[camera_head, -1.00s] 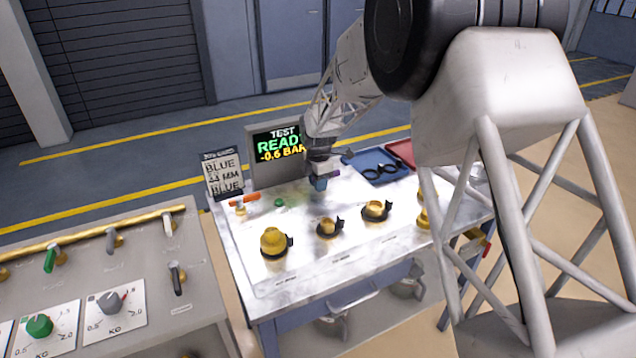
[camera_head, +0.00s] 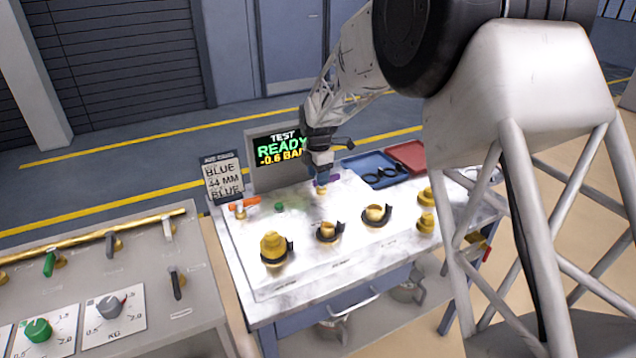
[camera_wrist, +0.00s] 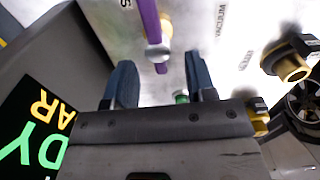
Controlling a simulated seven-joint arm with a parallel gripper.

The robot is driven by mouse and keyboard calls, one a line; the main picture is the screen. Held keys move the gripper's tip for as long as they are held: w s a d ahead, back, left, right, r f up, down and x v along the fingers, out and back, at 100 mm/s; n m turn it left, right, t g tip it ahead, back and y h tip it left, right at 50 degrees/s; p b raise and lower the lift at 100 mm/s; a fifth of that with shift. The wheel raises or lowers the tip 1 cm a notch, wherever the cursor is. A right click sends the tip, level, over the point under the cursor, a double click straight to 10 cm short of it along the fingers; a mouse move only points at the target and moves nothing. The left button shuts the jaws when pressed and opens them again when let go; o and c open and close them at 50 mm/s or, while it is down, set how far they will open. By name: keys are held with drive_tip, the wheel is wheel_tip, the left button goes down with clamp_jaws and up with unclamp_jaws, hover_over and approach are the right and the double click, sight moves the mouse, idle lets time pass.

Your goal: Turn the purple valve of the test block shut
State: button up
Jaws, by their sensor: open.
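The purple valve (camera_wrist: 151,22) shows in the wrist view as a long bar handle with a silver hub and a brass body beside it. Its short end points towards the gap between my fingers. In the head view the purple handle (camera_head: 334,178) shows just below my gripper, on the pale top of the test block (camera_head: 300,215). My gripper (camera_head: 321,170) is open above the valve. In the wrist view its two blue fingers (camera_wrist: 161,80) are spread, with nothing clamped between them. Whether a finger touches the handle, I cannot tell.
The test screen (camera_head: 279,148) reads READY, -0.6 BAR, close behind my gripper. An orange-handled valve (camera_head: 246,203) and a green button (camera_head: 279,207) are to the left. Several brass fittings (camera_head: 274,246) stand in front. Blue (camera_head: 369,168) and red (camera_head: 407,155) trays lie right.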

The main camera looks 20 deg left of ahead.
drive_tip(key=shift+r, duration=1.7)
drive_tip(key=shift+d, duration=0.1)
drive_tip(key=shift+d+r, duration=0.25)
drive_tip(key=shift+d, duration=0.05)
drive_tip(key=s+d+r+m, duration=0.5)
drive_tip(key=s+d, duration=0.1)
drive_tip(key=d, duration=0.4)
drive_tip(key=s+d+r+m+t, duration=0.1)
drive_tip(key=s+d+r+m, duration=0.4)
drive_tip(key=d, duration=0.5)
drive_tip(key=s+d+r+m, duration=0.45)
drive_tip(key=s+d, duration=0.25)
drive_tip(key=d, duration=0.2)
drive_tip(key=s+d+f+m, duration=0.1)
drive_tip(key=s+d+m, duration=0.5)
drive_tip(key=s, duration=0.8)
drive_tip(key=s+d+f+m+t, duration=0.1)
drive_tip(key=s+d+f+m, duration=0.1)
drive_tip(key=s+d+m, duration=0.5)
drive_tip(key=s+d, duration=0.3)
drive_tip(key=s, duration=0.3)
drive_tip(key=shift+s+d+t, duration=0.2)
drive_tip(key=shift+s+t, duration=0.1)
drive_tip(key=shift+s, duration=0.05)
drive_tip(key=shift+w, duration=0.1)
